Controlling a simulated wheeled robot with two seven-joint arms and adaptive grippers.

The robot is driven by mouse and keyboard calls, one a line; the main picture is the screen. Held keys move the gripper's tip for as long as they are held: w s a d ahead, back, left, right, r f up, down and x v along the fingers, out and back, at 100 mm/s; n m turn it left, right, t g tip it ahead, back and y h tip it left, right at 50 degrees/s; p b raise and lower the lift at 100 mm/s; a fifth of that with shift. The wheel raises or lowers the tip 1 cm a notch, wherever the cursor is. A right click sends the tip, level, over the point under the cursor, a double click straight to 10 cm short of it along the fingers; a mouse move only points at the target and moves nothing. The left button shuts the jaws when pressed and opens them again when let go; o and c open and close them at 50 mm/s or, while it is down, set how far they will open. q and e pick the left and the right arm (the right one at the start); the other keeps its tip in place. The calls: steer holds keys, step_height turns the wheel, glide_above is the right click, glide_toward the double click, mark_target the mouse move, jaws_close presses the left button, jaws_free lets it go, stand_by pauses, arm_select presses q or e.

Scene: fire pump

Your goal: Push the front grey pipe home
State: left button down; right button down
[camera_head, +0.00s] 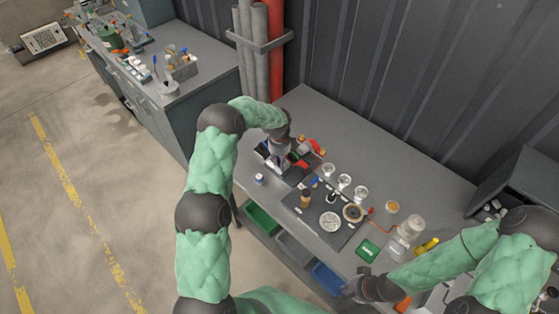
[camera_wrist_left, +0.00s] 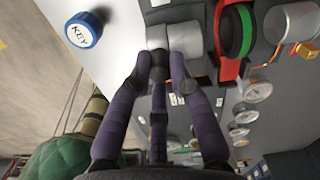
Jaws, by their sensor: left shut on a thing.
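The fire pump (camera_head: 300,162), with red and dark parts, stands on the grey bench. In the left wrist view a red part with a green-and-black ring (camera_wrist_left: 236,32) shows at the upper right. My left gripper (camera_head: 279,158) is down at the pump's near left side. In the wrist view its dark fingertips (camera_wrist_left: 160,62) are closed together on a short light-grey pipe (camera_wrist_left: 186,38). The fingers hide part of this pipe and its far end, so I cannot tell how deep it sits. My right gripper (camera_head: 352,289) is low at the bench's front edge, away from the pump.
A dark mat (camera_head: 337,237) holds gauges and small parts right of the pump. Green (camera_head: 262,219) and blue (camera_head: 327,278) bins sit under the bench front. Wall pipes (camera_head: 262,50) rise behind.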

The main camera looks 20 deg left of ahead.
arm_select(q)
steer(key=w+b, duration=0.1)
steer(key=w, duration=0.1)
steer(key=w+d+b, duration=0.1)
steer(key=w, duration=0.1)
steer(key=shift+d, duration=0.15)
steer(key=shift+r, duration=0.1)
steer(key=c, duration=1.1)
jaws_free()
steer(key=shift+c, duration=0.2)
steer(key=shift+w+d, duration=0.1)
step_height(320, 180, up, 12)
